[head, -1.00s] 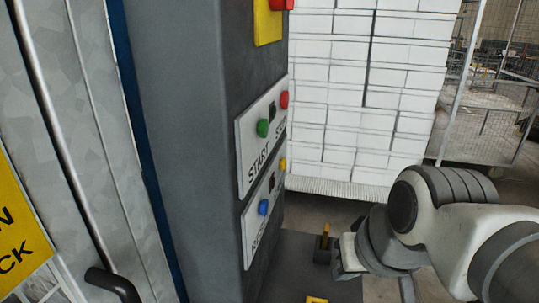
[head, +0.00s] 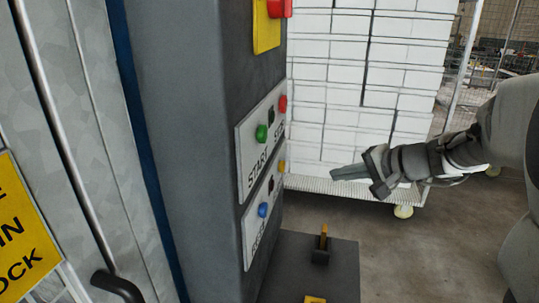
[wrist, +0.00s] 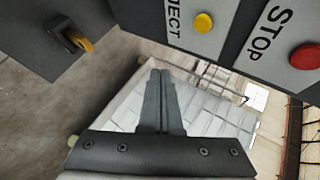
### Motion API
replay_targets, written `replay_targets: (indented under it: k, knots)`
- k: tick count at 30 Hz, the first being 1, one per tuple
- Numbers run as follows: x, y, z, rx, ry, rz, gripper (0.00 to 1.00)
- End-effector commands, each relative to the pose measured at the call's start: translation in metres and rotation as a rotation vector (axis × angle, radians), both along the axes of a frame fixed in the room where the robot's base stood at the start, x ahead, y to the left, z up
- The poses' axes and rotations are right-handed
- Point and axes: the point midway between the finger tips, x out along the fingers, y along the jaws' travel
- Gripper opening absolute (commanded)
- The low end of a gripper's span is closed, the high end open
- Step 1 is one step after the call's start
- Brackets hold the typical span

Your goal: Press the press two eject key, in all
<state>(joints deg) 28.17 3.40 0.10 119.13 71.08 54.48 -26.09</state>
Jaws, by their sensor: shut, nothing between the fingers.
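A grey column carries a lower label plate (head: 262,222) with a blue button (head: 263,210) and a yellow button (head: 282,166). In the wrist view the yellow button (wrist: 204,22) sits beside lettering that reads "JECT", the rest being cut off. No press number is readable. My gripper (head: 334,174) is shut and empty, its fingers pointing left toward the column, to the right of the yellow button and apart from it. In the wrist view my shut fingers (wrist: 160,75) are below and left of that button, not visibly touching anything.
The upper plate has a green START button (head: 262,132) and a red STOP button (wrist: 306,57). A yellow-handled lever (head: 323,240) stands on a dark base below. A white stack (head: 345,90) on a wheeled cart stands behind. A metal door with a handle (head: 118,287) is left.

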Motion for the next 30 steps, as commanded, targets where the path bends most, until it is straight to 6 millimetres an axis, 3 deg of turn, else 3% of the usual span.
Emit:
replay_targets:
  k: [13,30]
  knots:
    - [0.002,0.008,0.0,-0.001,0.001,0.003,0.0]
    - [0.024,0.076,-0.002,-0.002,0.0,0.005,0.0]
